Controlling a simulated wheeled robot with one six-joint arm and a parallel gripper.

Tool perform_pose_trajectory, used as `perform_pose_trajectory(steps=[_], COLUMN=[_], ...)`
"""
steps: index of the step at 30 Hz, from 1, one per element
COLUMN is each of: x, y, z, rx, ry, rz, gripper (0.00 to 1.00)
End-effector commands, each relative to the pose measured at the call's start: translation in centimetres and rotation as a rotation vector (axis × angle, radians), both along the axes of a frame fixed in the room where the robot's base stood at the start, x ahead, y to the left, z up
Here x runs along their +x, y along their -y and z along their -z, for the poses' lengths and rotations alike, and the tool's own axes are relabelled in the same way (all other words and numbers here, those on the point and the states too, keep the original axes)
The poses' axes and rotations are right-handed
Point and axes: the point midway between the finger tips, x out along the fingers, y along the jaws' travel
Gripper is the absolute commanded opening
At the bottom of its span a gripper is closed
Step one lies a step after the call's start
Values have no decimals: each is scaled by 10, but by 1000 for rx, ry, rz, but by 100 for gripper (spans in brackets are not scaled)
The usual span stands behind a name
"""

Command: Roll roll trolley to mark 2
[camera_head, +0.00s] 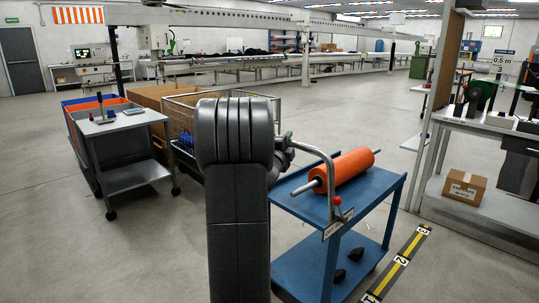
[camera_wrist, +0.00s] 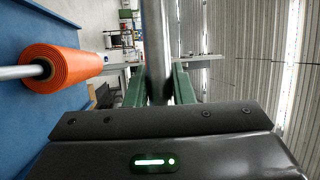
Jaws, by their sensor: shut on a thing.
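The blue roll trolley (camera_head: 300,205) stands right of my arm, with an orange roll (camera_head: 345,172) on a metal shaft lying on its top. Its grey bent handle (camera_head: 318,152) rises at the near end. In the wrist view the green fingers of my gripper (camera_wrist: 157,85) close on the handle bar (camera_wrist: 154,35), and the orange roll (camera_wrist: 65,68) is at left. In the head view my arm largely hides the gripper. A yellow-and-black floor strip runs along the trolley's right side, with mark 2 (camera_head: 401,261) between marks 1 and 3.
A grey cart (camera_head: 125,148) and wire cage (camera_head: 183,112) stand left of my arm. A workbench (camera_head: 480,125) with a cardboard box (camera_head: 464,187) on its lower shelf is at right, beyond the strip. Open floor lies behind the trolley. Dark pieces lie on its lower shelf.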

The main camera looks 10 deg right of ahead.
Motion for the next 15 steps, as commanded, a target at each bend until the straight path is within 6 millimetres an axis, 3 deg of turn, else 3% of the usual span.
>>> perform_pose_trajectory(steps=[1, 6, 15], x=[9, 37, 79], y=[15, 53, 110], z=[2, 1, -1], rx=[-1, -1, 1], ry=[3, 2, 2], rz=[6, 5, 3], gripper=[0, 0, 0])
